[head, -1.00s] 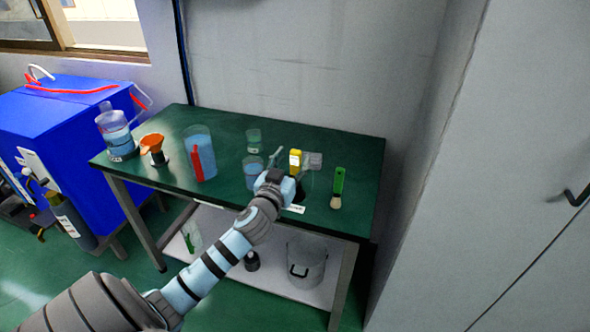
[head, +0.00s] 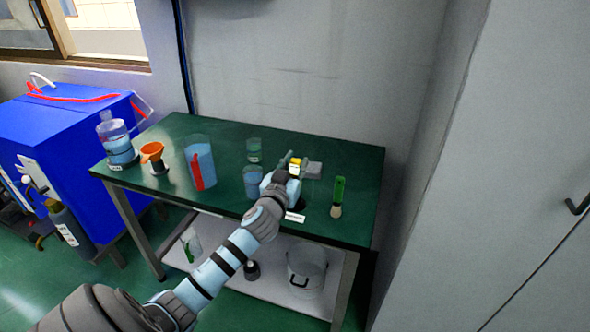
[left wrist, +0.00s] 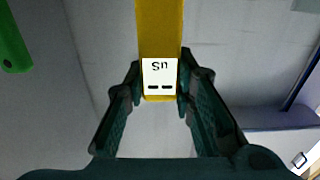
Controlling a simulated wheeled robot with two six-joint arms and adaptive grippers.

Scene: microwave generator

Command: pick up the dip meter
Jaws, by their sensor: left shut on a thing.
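The dip meter appears to be the yellow upright device in the left wrist view (left wrist: 160,25), with a white label near the end closest to me. It also shows small, partly behind my gripper, in the head view (head: 295,163). My left gripper (left wrist: 160,75) is shut on it, with one dark finger on each side of the labelled end. In the head view my left gripper (head: 289,167) is over the right half of the green table. I cannot tell whether the meter is clear of the tabletop. My right gripper is not in view.
The green table (head: 225,225) also holds a green-handled brush (head: 338,195) to the right, a small grey object (head: 314,170), beakers (head: 252,182), a jug with a red handle (head: 201,162), an orange funnel (head: 152,152) and a bottle (head: 116,140). A grey cabinet (head: 490,170) stands at right.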

